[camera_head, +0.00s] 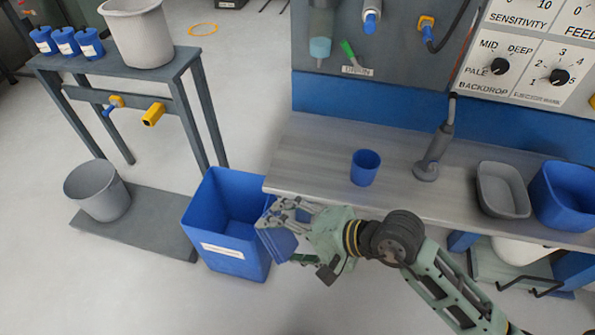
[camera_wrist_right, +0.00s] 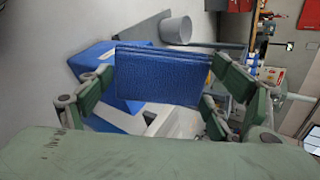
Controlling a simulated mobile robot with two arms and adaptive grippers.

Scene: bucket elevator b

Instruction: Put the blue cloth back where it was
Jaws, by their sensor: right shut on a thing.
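The blue cloth (camera_wrist_right: 165,77) is a folded, flat piece held between the fingers of my right gripper (camera_wrist_right: 160,100) in the right wrist view. In the head view the cloth (camera_head: 277,242) hangs from my right gripper (camera_head: 283,222), just right of the blue bin's upper right side and by the counter's front left corner. The gripper's jaws are shut on it. Part of the cloth is hidden behind the fingers. My left gripper does not show in either view.
A grey counter (camera_head: 318,150) carries a blue cup (camera_head: 365,167), a grey tub (camera_head: 502,190) and a blue tub (camera_head: 565,195). A blue bin (camera_head: 226,262) stands on the floor at its left. A grey stand (camera_head: 125,72) holds a grey bucket (camera_head: 139,35) and several blue canisters (camera_head: 66,43).

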